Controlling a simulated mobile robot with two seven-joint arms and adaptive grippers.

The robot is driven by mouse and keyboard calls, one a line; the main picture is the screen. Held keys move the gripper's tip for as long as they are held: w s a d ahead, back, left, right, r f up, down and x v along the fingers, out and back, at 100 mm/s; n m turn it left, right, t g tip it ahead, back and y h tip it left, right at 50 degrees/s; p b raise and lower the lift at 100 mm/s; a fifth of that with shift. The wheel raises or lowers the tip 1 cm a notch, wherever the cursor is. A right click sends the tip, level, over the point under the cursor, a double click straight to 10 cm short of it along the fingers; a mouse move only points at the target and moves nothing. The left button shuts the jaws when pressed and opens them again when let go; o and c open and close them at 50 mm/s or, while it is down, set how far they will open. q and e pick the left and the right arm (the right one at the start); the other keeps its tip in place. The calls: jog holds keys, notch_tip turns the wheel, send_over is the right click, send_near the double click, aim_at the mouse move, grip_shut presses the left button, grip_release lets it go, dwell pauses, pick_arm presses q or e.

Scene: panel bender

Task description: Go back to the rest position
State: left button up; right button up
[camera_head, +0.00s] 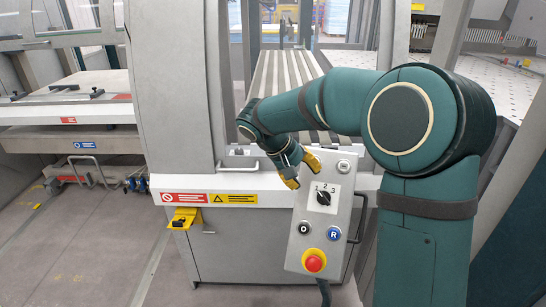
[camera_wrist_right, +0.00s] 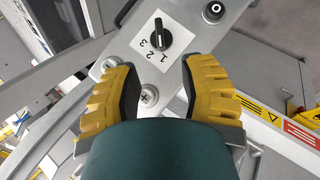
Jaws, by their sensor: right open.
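My right gripper (camera_head: 304,171) is open, with its two yellow fingers apart, just above the black selector knob (camera_head: 323,198) of the grey control panel (camera_head: 309,222). In the right wrist view, the fingers of the right gripper (camera_wrist_right: 158,64) stand on either side of a bare part of the panel. The knob (camera_wrist_right: 160,37) lies beyond the fingertips, with nothing gripped between them. The numbers 1, 2 and 3 are beside it. Whether a finger touches the panel cannot be told. My left gripper is not in view.
The panel also has a black O button (camera_head: 304,228), a blue R button (camera_head: 333,233) and a red emergency stop (camera_head: 314,262). A handle (camera_head: 359,219) runs along its right side. A grey machine column (camera_head: 178,90) stands left of my arm. Open floor (camera_head: 90,240) lies at lower left.

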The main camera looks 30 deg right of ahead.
jog(key=s+a+f+n+y+b, duration=0.15)
jog(key=a+f, duration=0.25)
jog(key=f, duration=0.4)
jog(key=a+f+n+y, duration=0.1)
jog(key=a+f+y, duration=0.2)
jog(key=a+f, duration=0.3)
jog(key=s+a+f+n+y, duration=0.1)
jog(key=a+f+y, duration=0.15)
jog(key=f, duration=0.65)
jog(key=s+a+f+m+t+y+b, duration=0.1)
jog(key=s+a+f, duration=0.5)
jog(key=f, duration=0.2)
jog(key=s+a+f+m+t+y+b, duration=0.1)
jog(key=s+a+f+m+t+y, duration=0.1)
jog(key=s+a+f, duration=0.3)
notch_tip(320, 180, down, 3)
jog(key=shift+s+a+y+b, duration=0.3)
jog(key=shift+s+a+b, duration=0.05)
jog(key=shift+s+a, duration=0.1)
